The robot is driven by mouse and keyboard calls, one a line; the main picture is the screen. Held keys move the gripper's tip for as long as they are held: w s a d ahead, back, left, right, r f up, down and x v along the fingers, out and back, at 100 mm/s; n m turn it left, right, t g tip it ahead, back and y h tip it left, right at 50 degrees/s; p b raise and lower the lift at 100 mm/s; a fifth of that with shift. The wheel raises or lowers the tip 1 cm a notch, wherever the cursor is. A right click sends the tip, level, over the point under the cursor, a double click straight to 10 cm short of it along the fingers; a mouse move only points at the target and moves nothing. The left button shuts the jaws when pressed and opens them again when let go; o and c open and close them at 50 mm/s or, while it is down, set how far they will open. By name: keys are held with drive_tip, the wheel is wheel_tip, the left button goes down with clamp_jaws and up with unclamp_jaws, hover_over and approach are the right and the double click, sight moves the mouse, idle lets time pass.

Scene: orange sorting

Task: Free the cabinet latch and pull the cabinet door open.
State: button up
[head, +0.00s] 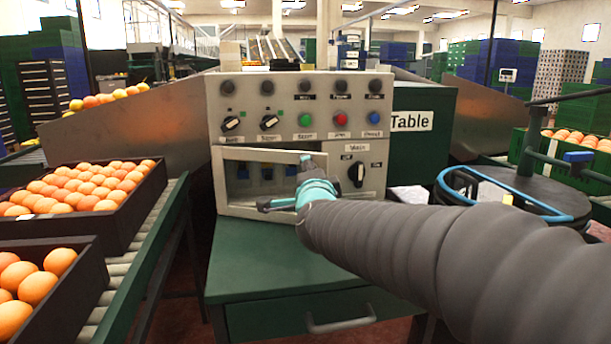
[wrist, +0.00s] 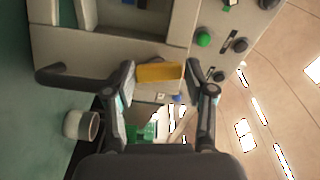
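The grey control cabinet (head: 207,84) stands ahead in the head view. Its low, pale-framed door area (head: 221,186) shows blue parts behind or inside it; I cannot tell whether the door is ajar. My teal gripper (head: 290,200) is at the right part of this frame. In the wrist view my gripper (wrist: 160,80) has its fingers spread, one each side of a yellow block (wrist: 158,73) beside the cabinet frame. The block looks like the latch. Its ends lie close to the fingertips; contact is unclear. In the head view my gripper hides that spot.
A black rotary switch (head: 357,174) sits just right of the frame, with buttons and knobs above. A green drawer unit (head: 260,262) with a grey handle (head: 341,320) is below. Orange crates (head: 120,222) on rollers stand left. A round stand with blue rim (head: 515,212) is at right.

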drive_tip(key=shift+o, duration=1.4)
drive_tip(key=shift+d+r, duration=0.2)
drive_tip(key=shift+r, duration=0.15)
drive_tip(key=shift+f, duration=0.25)
drive_tip(key=s+d, duration=0.1)
drive_tip(key=s, duration=0.7)
drive_tip(key=shift+d, duration=0.15)
